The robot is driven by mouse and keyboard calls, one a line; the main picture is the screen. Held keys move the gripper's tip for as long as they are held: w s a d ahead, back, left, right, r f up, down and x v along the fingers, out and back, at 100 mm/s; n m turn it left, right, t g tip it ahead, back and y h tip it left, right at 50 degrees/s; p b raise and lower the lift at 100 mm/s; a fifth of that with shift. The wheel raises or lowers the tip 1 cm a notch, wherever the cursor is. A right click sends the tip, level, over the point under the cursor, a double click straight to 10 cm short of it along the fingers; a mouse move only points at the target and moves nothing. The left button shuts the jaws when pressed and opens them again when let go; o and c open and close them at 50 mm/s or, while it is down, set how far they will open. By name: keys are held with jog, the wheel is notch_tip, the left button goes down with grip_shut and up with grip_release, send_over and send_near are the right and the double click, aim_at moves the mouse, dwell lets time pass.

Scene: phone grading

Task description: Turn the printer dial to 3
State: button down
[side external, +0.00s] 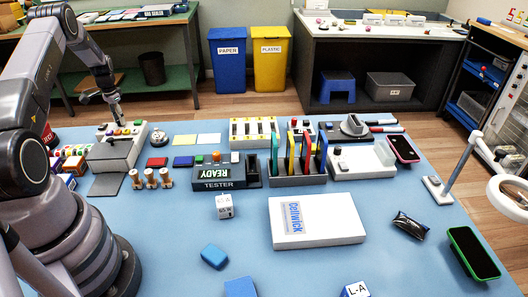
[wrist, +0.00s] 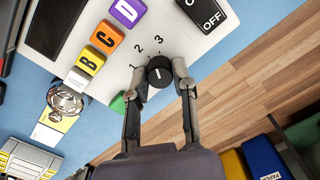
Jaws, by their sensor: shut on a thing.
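The printer (side external: 112,151) stands at the left of the blue table in the side view, a pale box with coloured keys on top. In the wrist view its pale panel (wrist: 112,88) fills the upper left. The dial (wrist: 160,76) is a round black knob with a short white mark, and the figures 1, 2 and 3 are printed around its upper left. The mark seems to run roughly towards 3, but it is small. My gripper (wrist: 160,72) has a finger on either side of the dial and is shut on it. In the side view my gripper (side external: 117,119) is over the printer's back part, small and partly unclear.
Lettered keys B, C and D (wrist: 126,12) and an ON/OFF switch (wrist: 203,14) lie close to the dial. A silver bell (wrist: 66,99) stands beside the printer. The tester (side external: 219,183) and a white box (side external: 316,222) are farther right on the table.

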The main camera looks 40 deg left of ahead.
jog(key=shift+m, duration=0.9)
jog(key=c, duration=0.9)
grip_release()
jog(key=shift+r, duration=0.1)
notch_tip(320, 180, up, 12)
